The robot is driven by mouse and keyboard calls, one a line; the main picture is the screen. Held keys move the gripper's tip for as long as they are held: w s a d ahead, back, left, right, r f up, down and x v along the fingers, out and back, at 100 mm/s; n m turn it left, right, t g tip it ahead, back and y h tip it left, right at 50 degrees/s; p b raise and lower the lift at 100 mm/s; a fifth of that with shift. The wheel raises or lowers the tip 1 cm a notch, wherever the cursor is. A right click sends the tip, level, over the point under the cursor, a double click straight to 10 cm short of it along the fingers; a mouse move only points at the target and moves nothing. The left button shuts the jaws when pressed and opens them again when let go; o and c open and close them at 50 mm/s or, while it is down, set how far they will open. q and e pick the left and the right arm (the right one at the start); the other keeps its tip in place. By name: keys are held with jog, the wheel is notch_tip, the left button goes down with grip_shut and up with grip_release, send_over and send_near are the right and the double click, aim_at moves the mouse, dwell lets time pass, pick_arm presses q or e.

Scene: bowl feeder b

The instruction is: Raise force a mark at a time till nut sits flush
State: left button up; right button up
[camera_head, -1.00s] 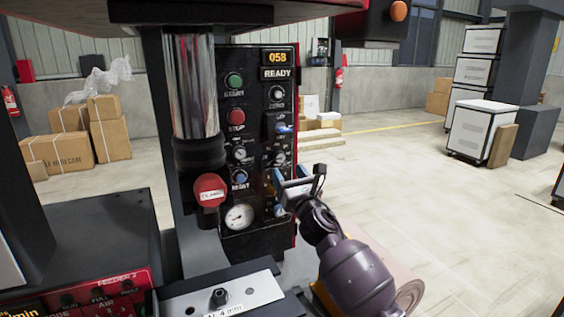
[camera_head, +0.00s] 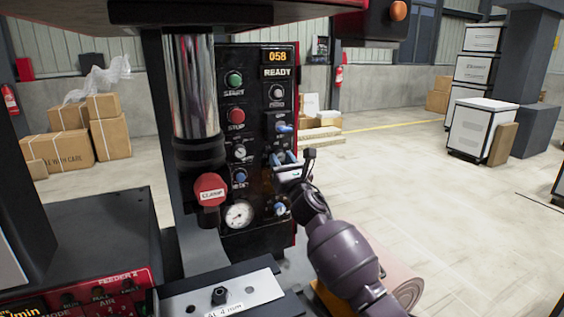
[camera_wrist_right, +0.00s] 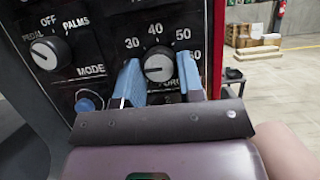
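In the head view the right gripper (camera_head: 284,160) is at the right side of the black press panel (camera_head: 255,225). A dark nut-like part (camera_head: 219,295) stands on a bright metal plate (camera_head: 245,290); whether it sits flush is unclear. My left gripper is not seen.
The panel display (camera_head: 278,57) reads 058 above READY. A mode knob (camera_wrist_right: 50,52) and a blue button (camera_wrist_right: 88,103) are left of the fingers. A red clamp knob (camera_head: 209,190) and a gauge (camera_head: 239,214) are left of my right arm.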

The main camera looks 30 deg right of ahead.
jog(key=shift+c, duration=0.9)
jog(key=shift+m, duration=0.3)
